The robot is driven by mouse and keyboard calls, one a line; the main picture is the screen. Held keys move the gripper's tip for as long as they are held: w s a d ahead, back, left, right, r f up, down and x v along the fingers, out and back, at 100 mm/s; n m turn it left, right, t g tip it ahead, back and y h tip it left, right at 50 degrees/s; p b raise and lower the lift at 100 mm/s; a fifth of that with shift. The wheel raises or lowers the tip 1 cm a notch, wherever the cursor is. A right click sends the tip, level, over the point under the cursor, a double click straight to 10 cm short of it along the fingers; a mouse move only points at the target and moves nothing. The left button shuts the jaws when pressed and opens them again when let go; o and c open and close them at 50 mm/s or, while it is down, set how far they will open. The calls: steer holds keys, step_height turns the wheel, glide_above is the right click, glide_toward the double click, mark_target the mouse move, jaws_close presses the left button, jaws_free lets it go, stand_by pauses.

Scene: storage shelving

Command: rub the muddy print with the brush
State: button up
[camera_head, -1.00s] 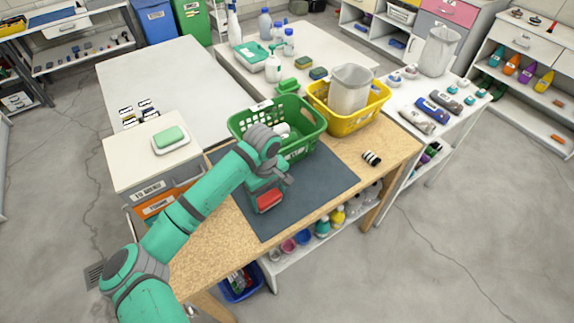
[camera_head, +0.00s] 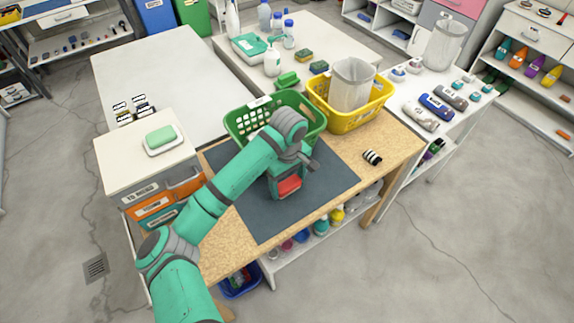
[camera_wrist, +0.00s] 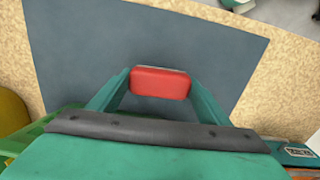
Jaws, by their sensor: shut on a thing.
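My gripper (camera_head: 287,178) is over the right-middle part of the dark grey mat (camera_head: 240,212) on the wooden worktable. It is shut on a red block-shaped brush (camera_head: 290,186), and the fingers sit on either side of it. The brush also shows in the wrist view (camera_wrist: 160,83), with the mat beneath it. Its bristles are hidden, and I cannot tell whether it touches the mat. I see no muddy print on the visible mat; my arm and gripper cover part of it.
A green basket (camera_head: 243,124) stands behind my gripper, with a yellow basket (camera_head: 382,92) holding a bin to its right. A striped object (camera_head: 372,157) lies on the table at the right. A soap dish (camera_head: 164,146) sits on the drawer unit. The mat's front is clear.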

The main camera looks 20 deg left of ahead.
step_height(320, 180, up, 4)
steer(key=shift+s+f, duration=0.1)
steer(key=shift+r, duration=1.6)
steer(key=shift+a, duration=0.2)
steer(key=shift+d, duration=0.1)
